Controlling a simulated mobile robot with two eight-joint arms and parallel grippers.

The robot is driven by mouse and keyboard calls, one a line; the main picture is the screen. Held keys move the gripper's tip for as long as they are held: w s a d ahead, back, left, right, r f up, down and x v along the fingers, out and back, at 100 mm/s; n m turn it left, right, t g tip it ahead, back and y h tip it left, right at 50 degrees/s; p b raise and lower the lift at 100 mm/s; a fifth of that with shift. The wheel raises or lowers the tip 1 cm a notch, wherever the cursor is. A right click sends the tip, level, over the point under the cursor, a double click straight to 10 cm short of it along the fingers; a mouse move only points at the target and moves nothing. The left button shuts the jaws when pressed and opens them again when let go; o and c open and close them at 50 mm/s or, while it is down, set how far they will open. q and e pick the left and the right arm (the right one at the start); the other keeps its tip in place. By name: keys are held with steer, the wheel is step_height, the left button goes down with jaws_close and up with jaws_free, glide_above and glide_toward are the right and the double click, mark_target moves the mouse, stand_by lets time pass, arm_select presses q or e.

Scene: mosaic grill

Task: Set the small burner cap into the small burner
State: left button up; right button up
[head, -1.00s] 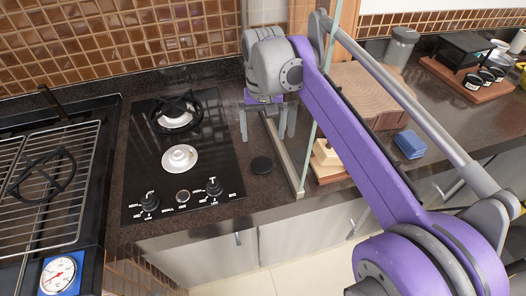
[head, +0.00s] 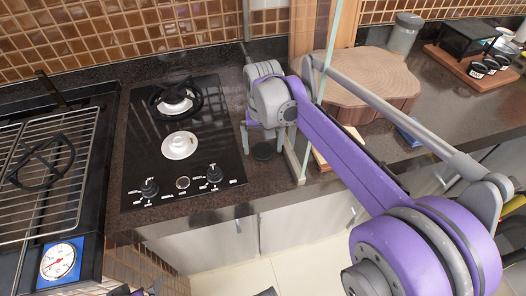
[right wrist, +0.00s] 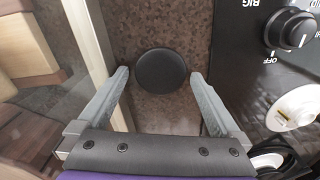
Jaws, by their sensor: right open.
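The small burner cap (head: 262,152), a flat black disc, lies on the dark counter right of the black cooktop. In the right wrist view the cap (right wrist: 162,70) lies between and just beyond the fingertips. The small burner (head: 180,145) appears to be the front white round one, bare on top; part of a white burner (right wrist: 295,108) shows at the right edge of the right wrist view. My right gripper (head: 264,144) is open and empty, pointing down over the cap, apart from it.
A rear burner (head: 174,103) carries a black grate. Control knobs (head: 149,188) line the cooktop's front edge. A glass panel (head: 303,130) stands close right of the gripper. A grill (head: 45,170) is at the left; a wooden block (head: 365,80) is at the right.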

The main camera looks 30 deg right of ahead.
steer(key=c, duration=1.3)
